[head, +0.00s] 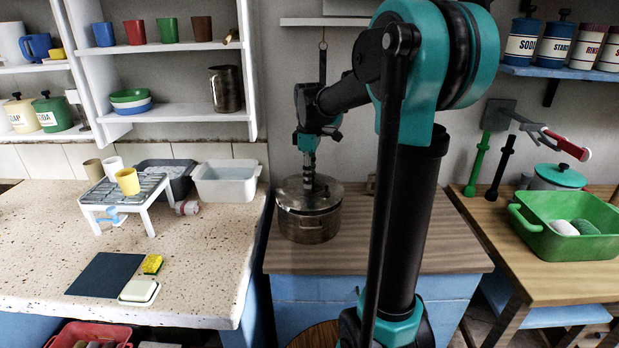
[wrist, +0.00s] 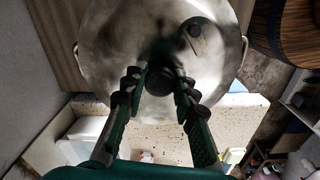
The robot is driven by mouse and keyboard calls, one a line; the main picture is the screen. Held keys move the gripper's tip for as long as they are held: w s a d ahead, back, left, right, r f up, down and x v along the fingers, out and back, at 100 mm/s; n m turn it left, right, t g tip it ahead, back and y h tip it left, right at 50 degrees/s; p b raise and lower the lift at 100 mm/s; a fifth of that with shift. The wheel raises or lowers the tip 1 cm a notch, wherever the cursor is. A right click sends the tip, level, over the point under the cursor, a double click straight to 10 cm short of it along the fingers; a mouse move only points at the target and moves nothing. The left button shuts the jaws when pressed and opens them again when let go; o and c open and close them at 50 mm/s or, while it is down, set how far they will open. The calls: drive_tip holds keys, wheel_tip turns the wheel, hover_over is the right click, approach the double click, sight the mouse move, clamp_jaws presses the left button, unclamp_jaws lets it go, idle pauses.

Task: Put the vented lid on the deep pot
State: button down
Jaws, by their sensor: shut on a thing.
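The deep pot (head: 309,225) is a dull metal pot on the wooden counter in the middle of the head view. The vented lid (head: 288,190) is round and metal, level over the pot's mouth; I cannot tell whether it rests fully on the rim. In the wrist view the lid (wrist: 110,50) fills the upper middle, with a small dark vent near its edge, and hides the pot's inside. My gripper (wrist: 157,82) is shut on the lid's dark knob; in the head view my gripper (head: 309,180) points straight down over the lid.
The wooden counter (head: 410,255) is clear in front of the pot. Left is a speckled worktop (head: 210,270) with a rack (head: 125,188) and a pale tub (head: 226,182). Right, a green basin (head: 570,240) stands on a table. Shelves hang on the wall behind.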

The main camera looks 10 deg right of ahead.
drive_tip(key=shift+f, duration=0.25)
idle(0.7)
drive_tip(key=shift+f, duration=0.35)
drive_tip(key=shift+f, duration=0.2)
idle(1.3)
drive_tip(key=c, duration=1.1)
unclamp_jaws()
drive_tip(key=shift+o, duration=0.2)
drive_tip(key=o, duration=0.4)
drive_tip(key=shift+r, duration=0.1)
